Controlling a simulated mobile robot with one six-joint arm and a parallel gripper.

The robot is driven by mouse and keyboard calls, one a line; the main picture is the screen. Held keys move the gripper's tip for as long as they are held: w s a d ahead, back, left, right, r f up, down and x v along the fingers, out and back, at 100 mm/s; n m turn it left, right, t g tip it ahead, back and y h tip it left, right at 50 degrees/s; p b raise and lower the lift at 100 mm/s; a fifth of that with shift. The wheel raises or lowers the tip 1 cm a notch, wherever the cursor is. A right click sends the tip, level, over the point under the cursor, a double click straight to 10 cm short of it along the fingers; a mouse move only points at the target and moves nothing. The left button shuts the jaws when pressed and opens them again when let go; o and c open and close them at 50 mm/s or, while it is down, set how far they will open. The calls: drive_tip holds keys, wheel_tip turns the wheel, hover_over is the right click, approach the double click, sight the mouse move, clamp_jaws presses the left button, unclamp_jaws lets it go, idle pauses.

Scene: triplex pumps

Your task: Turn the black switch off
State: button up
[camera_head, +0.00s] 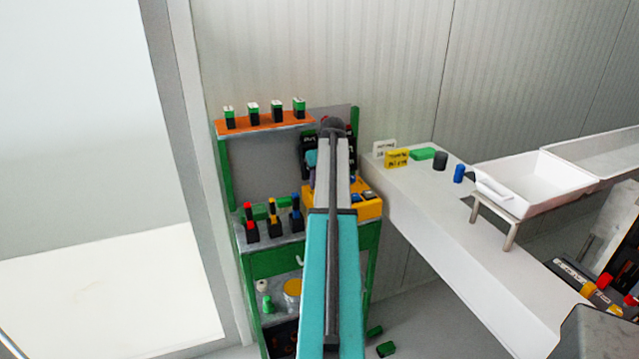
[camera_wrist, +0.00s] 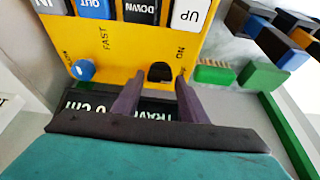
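The black switch (camera_wrist: 160,72) sits on the yellow control panel (camera_wrist: 115,55) in the wrist view, near the printed word "ON". My gripper (camera_wrist: 161,82) is open. Its two dark fingers point at the panel, with the left fingertip to the left of the switch and the right fingertip to its right. I cannot tell whether either finger touches the switch. In the head view the yellow box (camera_head: 370,209) shows on the green workbench, partly covered by my arm. The switch and the fingertips are hidden there.
A blue knob (camera_wrist: 84,70) is left of the switch on the panel. Buttons marked OUT (camera_wrist: 95,8), DOWN (camera_wrist: 141,10) and UP (camera_wrist: 189,14) line the panel above. A green block (camera_wrist: 262,76) lies to the right. A white counter (camera_head: 450,235) stands right of the bench.

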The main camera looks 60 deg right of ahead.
drive_tip(key=shift+r, duration=0.1)
drive_tip(key=b+v, duration=0.2)
drive_tip(key=v, duration=1.1)
drive_tip(key=shift+s+a+r+b, duration=0.15)
drive_tip(key=shift+r+b, duration=0.1)
drive_tip(key=shift+b, duration=0.05)
idle(0.4)
